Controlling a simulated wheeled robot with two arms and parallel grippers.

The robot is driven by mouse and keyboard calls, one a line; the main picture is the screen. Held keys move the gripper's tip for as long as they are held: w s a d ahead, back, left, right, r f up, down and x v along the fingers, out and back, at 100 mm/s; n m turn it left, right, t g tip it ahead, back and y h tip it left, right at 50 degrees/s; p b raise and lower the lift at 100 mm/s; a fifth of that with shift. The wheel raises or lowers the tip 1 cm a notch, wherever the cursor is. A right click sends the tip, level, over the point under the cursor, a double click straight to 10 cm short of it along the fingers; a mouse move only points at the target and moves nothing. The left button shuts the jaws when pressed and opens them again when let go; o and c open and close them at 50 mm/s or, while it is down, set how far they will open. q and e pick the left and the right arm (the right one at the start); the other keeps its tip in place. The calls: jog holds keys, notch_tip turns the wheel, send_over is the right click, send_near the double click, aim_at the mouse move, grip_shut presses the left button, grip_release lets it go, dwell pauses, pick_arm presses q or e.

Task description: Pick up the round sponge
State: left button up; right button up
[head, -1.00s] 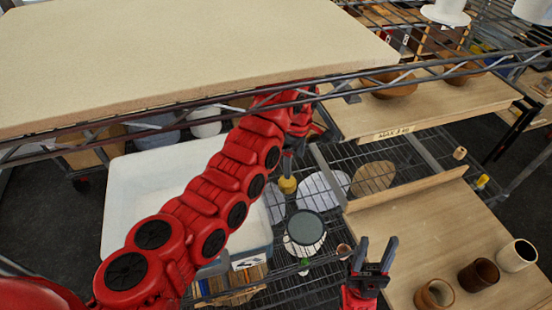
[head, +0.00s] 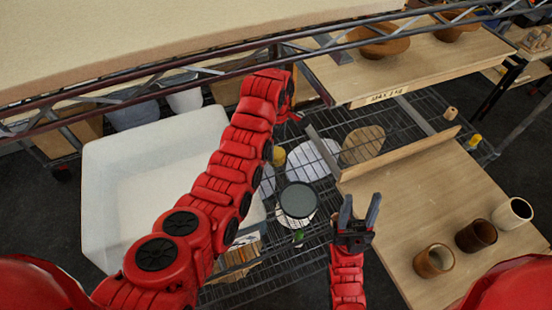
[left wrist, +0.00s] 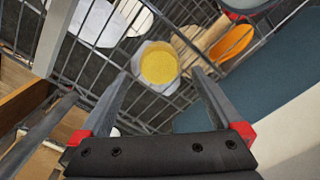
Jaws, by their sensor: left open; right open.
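The round sponge (left wrist: 158,65) is a yellow disc in the left wrist view, lying on a pale round piece over the wire shelf. In the head view it shows small and dull yellow (head: 279,157), just past my left arm. My left gripper (left wrist: 160,74) is open, its two fingers pointing toward the sponge with the sponge seen between the fingertips, apparently not touching. My right gripper (head: 358,212) is open and empty, pointing up, left of the wooden board.
A dark-topped round container (head: 298,200) stands near the sponge. A white bin (head: 105,200) is at left. A wooden board (head: 430,205) with cups (head: 476,236) is at right. The upper shelf's wire edge (head: 200,62) crosses above my left arm. An orange oval (left wrist: 232,42) lies beside the sponge.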

aim_at(277, 153)
pick_arm(q)
jog(key=shift+f, duration=0.15)
jog(key=shift+s+f+p, duration=0.15)
jog(key=shift+f+p, duration=0.15)
jog(key=shift+p, duration=0.2)
notch_tip(277, 153, down, 3)
jog(key=shift+r+p, duration=0.1)
jog(key=shift+p, duration=0.7)
jog(key=shift+w+f, duration=0.2)
jog(key=shift+f, duration=0.85)
jog(key=c, duration=1.2)
